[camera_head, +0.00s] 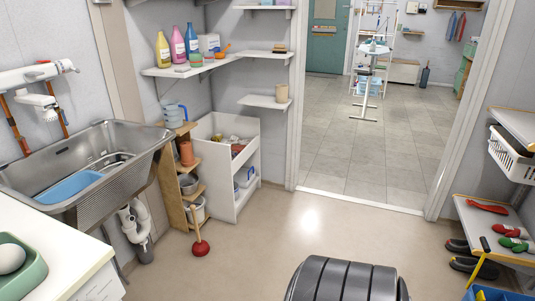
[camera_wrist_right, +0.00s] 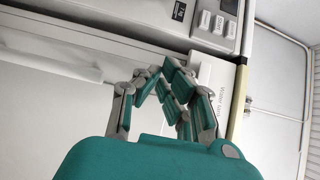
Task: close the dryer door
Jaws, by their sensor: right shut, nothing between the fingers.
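The dryer door cannot be made out in the head view. In the right wrist view, a white appliance (camera_wrist_right: 80,100) lies close beyond my right gripper (camera_wrist_right: 168,88). It has a panel with buttons (camera_wrist_right: 218,22) and a small dark display (camera_wrist_right: 179,12), plus a label strip. I cannot tell whether this is the dryer, nor whether its door is open. My right gripper is shut and empty, its teal-and-grey fingers in front of the white front; contact cannot be told. My left gripper is not in view.
In the head view, a steel sink (camera_head: 130,160) stands left, by a white counter (camera_head: 45,260). A plunger (camera_head: 200,247) stands near a white shelf unit (camera_head: 245,195). A bench (camera_head: 470,215) with shoes stands right. The floor (camera_head: 285,225) towards the doorway is clear.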

